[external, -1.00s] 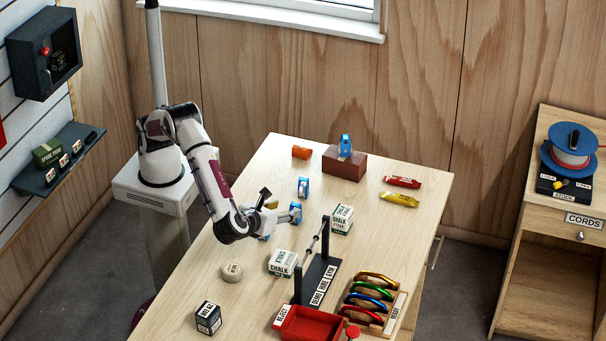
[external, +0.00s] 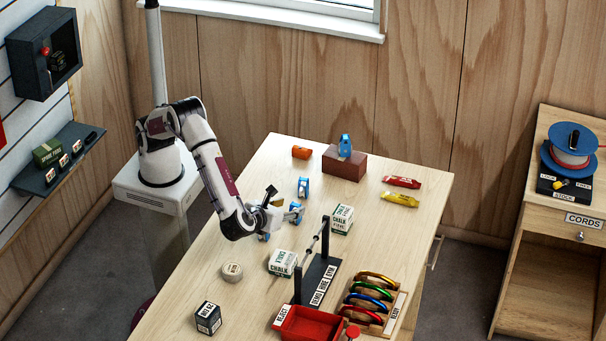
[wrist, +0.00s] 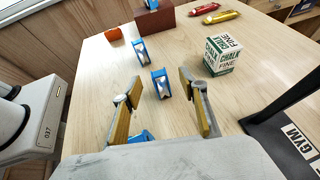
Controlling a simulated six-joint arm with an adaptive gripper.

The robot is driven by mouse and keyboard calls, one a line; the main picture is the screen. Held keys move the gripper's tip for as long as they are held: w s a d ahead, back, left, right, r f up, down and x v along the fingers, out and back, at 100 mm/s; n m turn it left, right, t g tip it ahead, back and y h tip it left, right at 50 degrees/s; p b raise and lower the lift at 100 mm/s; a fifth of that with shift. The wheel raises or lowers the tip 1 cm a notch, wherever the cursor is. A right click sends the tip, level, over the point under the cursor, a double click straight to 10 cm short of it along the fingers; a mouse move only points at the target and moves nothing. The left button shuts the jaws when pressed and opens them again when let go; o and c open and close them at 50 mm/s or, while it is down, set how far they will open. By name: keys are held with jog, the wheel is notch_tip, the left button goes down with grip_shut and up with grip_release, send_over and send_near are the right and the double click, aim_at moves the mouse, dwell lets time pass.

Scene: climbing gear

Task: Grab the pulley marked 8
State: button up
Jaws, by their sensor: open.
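Several blue pulleys with pale wheels are in view; I cannot read a number on any of them. One pulley (external: 303,187) stands toward the back of the table and shows in the wrist view (wrist: 141,50). A nearer pulley (external: 296,212) shows just beyond and between my fingertips in the wrist view (wrist: 160,84). Another pulley (external: 264,237) is partly hidden by my gripper, low between the fingers in the wrist view (wrist: 143,136). A further pulley (external: 345,145) sits on a brown block. My gripper (external: 281,208) is open and empty above the table.
Chalk boxes (external: 342,219) (external: 283,263) stand right of and in front of my gripper. A black stand with a bar (external: 318,280) rises at the right. The brown block (external: 343,165), orange piece (external: 301,152) and red and yellow tubes (external: 399,199) lie behind.

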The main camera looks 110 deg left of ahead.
aim_at(294, 205)
jog(key=shift+x, duration=1.75)
jog(key=shift+s, duration=0.15)
grip_shut()
